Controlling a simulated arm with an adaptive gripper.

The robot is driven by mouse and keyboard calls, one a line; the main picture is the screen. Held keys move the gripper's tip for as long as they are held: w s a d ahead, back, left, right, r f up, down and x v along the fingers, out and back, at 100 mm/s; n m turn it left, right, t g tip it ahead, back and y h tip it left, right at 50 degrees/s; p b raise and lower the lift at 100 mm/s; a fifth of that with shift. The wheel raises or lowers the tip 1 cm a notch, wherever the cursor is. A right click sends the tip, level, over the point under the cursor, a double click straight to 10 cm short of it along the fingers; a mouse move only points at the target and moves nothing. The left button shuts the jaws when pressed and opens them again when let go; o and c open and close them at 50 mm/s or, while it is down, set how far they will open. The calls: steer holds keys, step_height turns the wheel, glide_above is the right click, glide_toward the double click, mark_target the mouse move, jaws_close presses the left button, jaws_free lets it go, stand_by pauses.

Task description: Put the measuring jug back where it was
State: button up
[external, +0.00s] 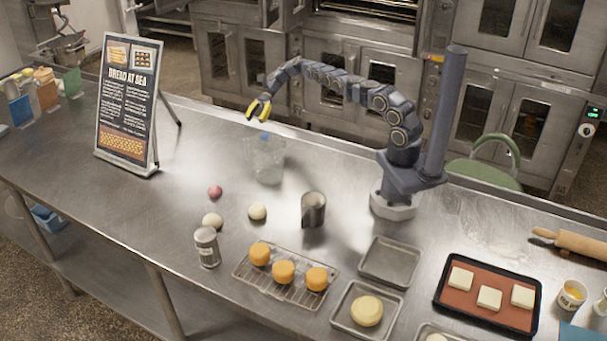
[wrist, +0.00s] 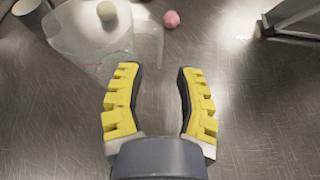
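The clear measuring jug (external: 268,162) stands on the steel counter in the external view, with a small blue part near its top. In the wrist view the transparent jug (wrist: 88,45) is at the upper left, its outline faint against the metal. My gripper (external: 259,108) has yellow fingers and is above the jug, a little to its left in the external view. In the wrist view the fingers of my gripper (wrist: 160,70) are spread wide with only bare counter between them. The jug lies ahead of the left finger, not between the fingers.
A sign board (external: 127,105) stands to the left. Dough balls (external: 257,212), a pink ball (external: 215,191), a metal cup (external: 313,209) and a shaker (external: 207,247) are in front. A cooling rack (external: 243,271) and trays lie further forward. Counter between sign and jug is clear.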

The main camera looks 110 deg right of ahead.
steer(key=w+a+r+n+g, duration=0.4)
steer(key=w+a+r+n, duration=0.25)
steer(key=a+r, duration=0.5)
steer(key=s+a+r+n+g+h, duration=0.1)
steer(key=a+r+n+g, duration=0.15)
steer(key=a, duration=0.65)
steer(key=s+a+r+n+g, duration=0.1)
steer(key=a+r+n, duration=0.2)
steer(key=a, duration=0.5)
steer(key=s+a+r+n+g+h, duration=0.2)
steer(key=s+a+n+g+h, duration=0.15)
steer(key=s+a+n, duration=0.6)
steer(key=s+a+f+n+h, duration=0.1)
steer(key=s+n+h, duration=0.5)
steer(key=s, duration=1.2)
steer(key=shift+s+a+f+t, duration=0.2)
steer(key=shift+f+t, duration=0.1)
steer(key=shift+f, duration=0.35)
